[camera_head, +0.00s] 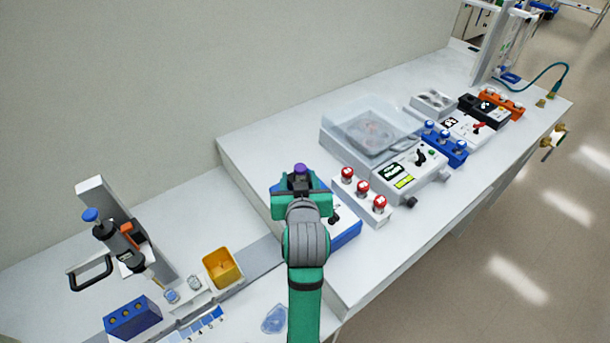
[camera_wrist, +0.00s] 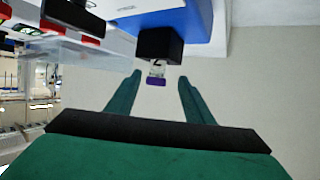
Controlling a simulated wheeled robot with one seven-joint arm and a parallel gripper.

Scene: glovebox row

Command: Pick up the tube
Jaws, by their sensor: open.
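A small clear tube with a purple cap (camera_wrist: 156,81) sits in a black holder (camera_wrist: 159,45) on a blue and white device (camera_wrist: 165,20). The wrist view shows it upside down. In the head view only the purple cap (camera_head: 300,169) shows, just beyond my gripper (camera_head: 301,188). My gripper (camera_wrist: 160,78) is open and empty, with one green finger on each side of the cap in the wrist view. Gaps show on both sides. I cannot tell how far the fingertips are from the tube in depth. The gripper hides much of the device in the head view.
A white rack of red-capped tubes (camera_head: 364,195) stands close on the right, by a clear-lidded machine (camera_head: 368,135). Blue (camera_head: 445,146) and orange (camera_head: 499,103) racks stand further back. A yellow bin (camera_head: 222,267), a pipette (camera_head: 119,245) and a blue block (camera_head: 133,316) are at left.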

